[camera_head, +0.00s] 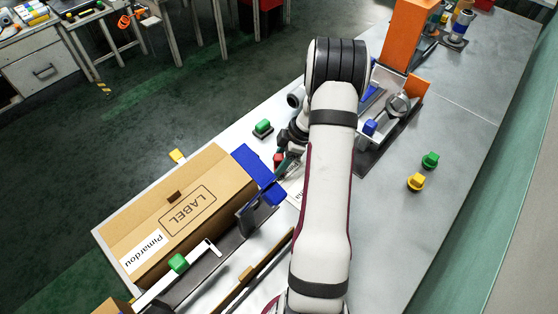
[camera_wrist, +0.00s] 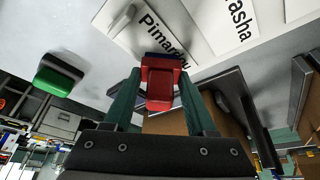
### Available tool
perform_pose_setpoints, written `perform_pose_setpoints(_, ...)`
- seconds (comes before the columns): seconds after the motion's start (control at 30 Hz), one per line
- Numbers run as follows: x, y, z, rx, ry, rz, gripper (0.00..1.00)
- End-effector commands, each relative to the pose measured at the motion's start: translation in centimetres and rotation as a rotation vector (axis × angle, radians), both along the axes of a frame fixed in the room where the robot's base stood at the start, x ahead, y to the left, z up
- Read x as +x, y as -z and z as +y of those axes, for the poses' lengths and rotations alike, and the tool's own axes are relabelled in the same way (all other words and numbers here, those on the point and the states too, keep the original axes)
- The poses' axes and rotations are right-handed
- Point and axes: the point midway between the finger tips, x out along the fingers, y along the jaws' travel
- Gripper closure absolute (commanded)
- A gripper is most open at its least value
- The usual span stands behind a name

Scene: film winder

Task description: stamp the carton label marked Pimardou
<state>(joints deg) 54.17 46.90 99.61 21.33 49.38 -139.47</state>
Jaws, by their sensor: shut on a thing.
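My gripper (camera_wrist: 165,92) is shut on a red stamp-like block (camera_wrist: 160,80) with a dark blue far edge. In the wrist view the block overlaps the end of a white card marked Pimardou (camera_wrist: 150,30); I cannot tell whether it touches. A second white card, its text ending in "rasha" (camera_wrist: 222,22), lies beside it. In the head view my gripper (camera_head: 287,160) is partly hidden by my arm, and a bit of the red block (camera_head: 278,159) shows. A brown carton (camera_head: 215,177) at left bears a white label marked Pimardou (camera_head: 143,254) and a printed LABEL outline (camera_head: 188,210).
A green-topped block (camera_head: 263,127) stands behind the carton. Blue parts (camera_head: 260,168) and a dark rail (camera_head: 215,258) adjoin the carton. Green (camera_head: 430,160) and yellow (camera_head: 416,181) pieces stand at right. An orange-and-grey machine (camera_head: 405,35) is at the back. The right of the table is largely clear.

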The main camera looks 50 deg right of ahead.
Motion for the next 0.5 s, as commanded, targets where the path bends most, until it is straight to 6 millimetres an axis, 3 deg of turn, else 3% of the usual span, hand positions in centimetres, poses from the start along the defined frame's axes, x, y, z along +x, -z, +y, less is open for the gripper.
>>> perform_pose_setpoints(0.5,0.03,-0.57,-0.05,-0.002,0.000,-0.001,0.79)
